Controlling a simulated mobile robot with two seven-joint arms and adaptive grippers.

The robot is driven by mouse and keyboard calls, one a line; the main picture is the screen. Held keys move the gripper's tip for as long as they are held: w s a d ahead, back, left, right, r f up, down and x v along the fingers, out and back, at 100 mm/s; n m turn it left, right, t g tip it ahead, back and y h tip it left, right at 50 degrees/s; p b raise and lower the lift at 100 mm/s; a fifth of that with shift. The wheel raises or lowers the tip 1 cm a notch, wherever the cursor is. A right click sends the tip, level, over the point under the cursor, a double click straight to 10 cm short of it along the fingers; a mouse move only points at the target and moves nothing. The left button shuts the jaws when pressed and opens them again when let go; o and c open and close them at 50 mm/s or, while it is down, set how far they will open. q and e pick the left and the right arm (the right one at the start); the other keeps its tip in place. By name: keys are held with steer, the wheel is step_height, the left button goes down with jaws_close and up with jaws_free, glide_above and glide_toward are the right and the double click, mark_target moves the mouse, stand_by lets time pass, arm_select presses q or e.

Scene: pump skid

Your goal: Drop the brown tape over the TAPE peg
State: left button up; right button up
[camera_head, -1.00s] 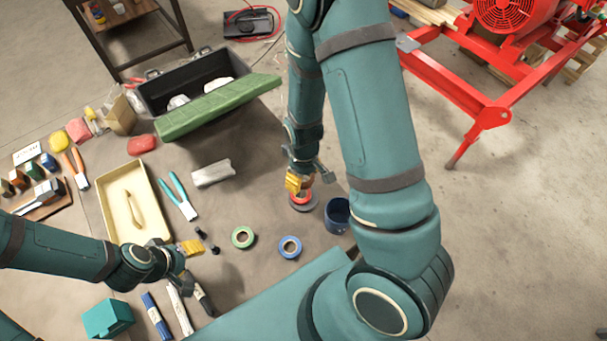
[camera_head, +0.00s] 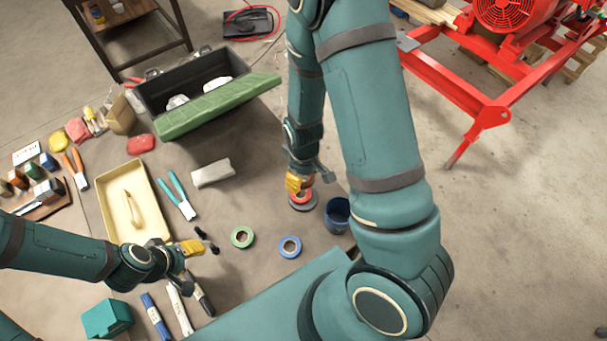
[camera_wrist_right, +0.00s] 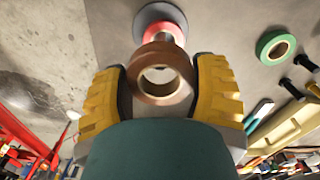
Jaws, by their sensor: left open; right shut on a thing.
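The brown tape (camera_wrist_right: 160,97) is a ring held between the yellow fingers of my right gripper (camera_wrist_right: 158,70). In the head view my right gripper (camera_head: 299,183) is low over a round grey base (camera_head: 313,206) with a red tape roll (camera_head: 302,198) on it. In the right wrist view the red roll (camera_wrist_right: 152,34) sits around a short metal peg (camera_wrist_right: 168,38), just beyond the brown ring. I cannot tell whether the ring is around the peg tip. No TAPE label is readable. My left gripper (camera_head: 192,248) is open and empty, low over the table's left side.
A green tape roll (camera_head: 242,237) and a blue tape roll (camera_head: 290,247) lie on the table. A dark blue cup (camera_head: 337,214) stands right of the peg base. A cream tray (camera_head: 112,196), pliers (camera_head: 178,196) and an open toolbox (camera_head: 160,92) are to the left.

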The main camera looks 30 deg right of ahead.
steer(key=shift+f, duration=0.4)
steer(key=o, duration=1.1)
steer(key=shift+r, duration=0.1)
steer(key=shift+r, duration=6)
